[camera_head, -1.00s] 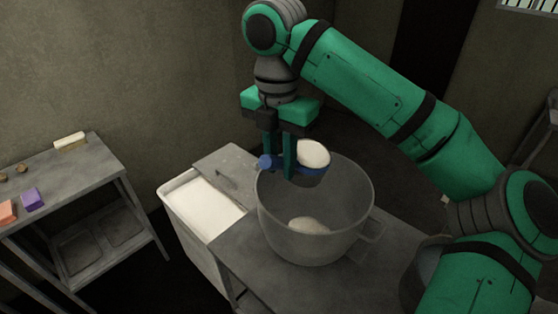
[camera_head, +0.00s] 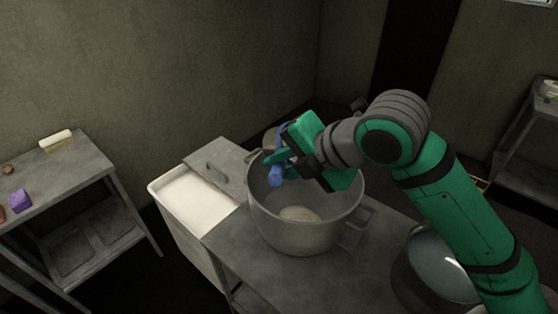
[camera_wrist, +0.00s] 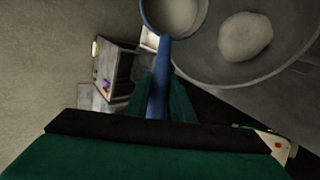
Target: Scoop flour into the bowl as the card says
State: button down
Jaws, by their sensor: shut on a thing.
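My gripper (camera_head: 283,168) is shut on the blue handle of the scoop (camera_head: 276,177), tilted over the back rim area of the big grey bowl (camera_head: 300,238). In the wrist view, the scoop's blue handle (camera_wrist: 158,85) runs up from between the fingers to a round cup with a pale inside. I cannot tell for sure how much flour is in the cup. A mound of flour (camera_head: 299,214) lies on the bowl's bottom and also shows in the wrist view (camera_wrist: 245,37). The flour bin (camera_head: 160,206) stands left of the bowl, part open, with white flour inside. No card is readable.
The bin's grey lid (camera_head: 226,158) is pushed back. The bowl stands on a metal table (camera_head: 240,246). A metal pot (camera_head: 440,265) is at the right. A side table (camera_head: 75,182) at left holds a purple block (camera_head: 20,200) and a pale roll-like object (camera_head: 56,140).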

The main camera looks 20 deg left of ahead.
jog(key=shift+s+d+f+t+y, duration=0.15)
jog(key=shift+f+t+y, duration=0.1)
jog(key=shift+f+y, duration=0.3)
jog(key=shift+w+d+f+t+y, duration=0.1)
jog(key=shift+f+t+y, duration=0.2)
jog(key=shift+y, duration=0.35)
jog(key=shift+f+t+y, duration=0.55)
jog(key=shift+f+y, duration=0.6)
jog(key=shift+y, duration=0.3)
jog(key=shift+f+t+y, duration=0.5)
jog(key=shift+f+y, duration=0.6)
jog(key=shift+y, duration=0.35)
jog(key=shift+d, duration=0.1)
jog(key=shift+f, duration=0.1)
